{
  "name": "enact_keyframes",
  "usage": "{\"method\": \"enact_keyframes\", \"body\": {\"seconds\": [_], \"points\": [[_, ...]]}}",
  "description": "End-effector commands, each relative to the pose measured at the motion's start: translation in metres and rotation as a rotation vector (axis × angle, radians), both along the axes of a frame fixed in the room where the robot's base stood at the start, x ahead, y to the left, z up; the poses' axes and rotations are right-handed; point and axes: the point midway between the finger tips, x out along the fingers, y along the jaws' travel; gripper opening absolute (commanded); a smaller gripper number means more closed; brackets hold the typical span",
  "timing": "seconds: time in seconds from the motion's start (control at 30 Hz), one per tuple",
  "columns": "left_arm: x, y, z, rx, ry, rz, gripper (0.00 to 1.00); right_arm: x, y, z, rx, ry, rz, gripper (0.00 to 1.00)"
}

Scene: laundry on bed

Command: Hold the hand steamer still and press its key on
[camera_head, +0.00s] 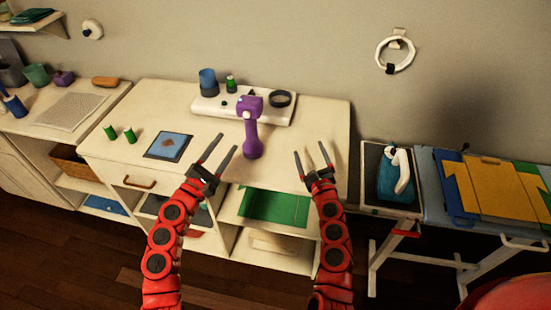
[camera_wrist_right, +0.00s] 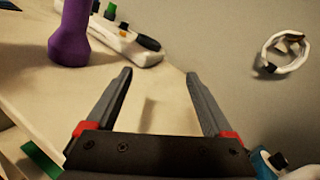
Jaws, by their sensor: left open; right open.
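The hand steamer looks to be the purple upright device (camera_head: 251,130) with a round base, standing on the light wooden cabinet top. Its lower part also shows at the upper left of the right wrist view (camera_wrist_right: 70,38). I cannot make out its key. My left gripper (camera_head: 219,152) is open and empty, to the left of the steamer and nearer to me. My right gripper (camera_head: 312,158) is open and empty, to the right of the steamer; its two fingers show apart in the right wrist view (camera_wrist_right: 158,75). Neither gripper touches the steamer.
An ironing board (camera_head: 436,205) with folded cloth (camera_head: 495,188) stands at right.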

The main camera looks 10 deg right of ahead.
Motion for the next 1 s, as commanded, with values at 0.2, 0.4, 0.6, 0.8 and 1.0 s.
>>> {"method": "enact_keyframes", "body": {"seconds": [0.2,0.4,0.6,0.8,1.0], "points": [[0.000,0.000,0.000,0.000,0.000,0.000,0.50,-0.009,0.080,0.009,0.290,0.083,0.295,0.86],[0.000,0.000,0.000,0.000,0.000,0.000,0.50,-0.014,0.109,0.010,0.368,0.128,0.388,0.86],[0.000,0.000,0.000,0.000,0.000,0.000,0.50,0.009,0.122,0.010,0.369,0.130,0.392,0.86],[0.000,0.000,0.000,0.000,0.000,0.000,0.50,0.044,0.140,0.010,0.368,0.131,0.392,0.86],[0.000,0.000,0.000,0.000,0.000,0.000,0.50,0.074,0.154,0.010,0.369,0.130,0.389,0.86]]}}
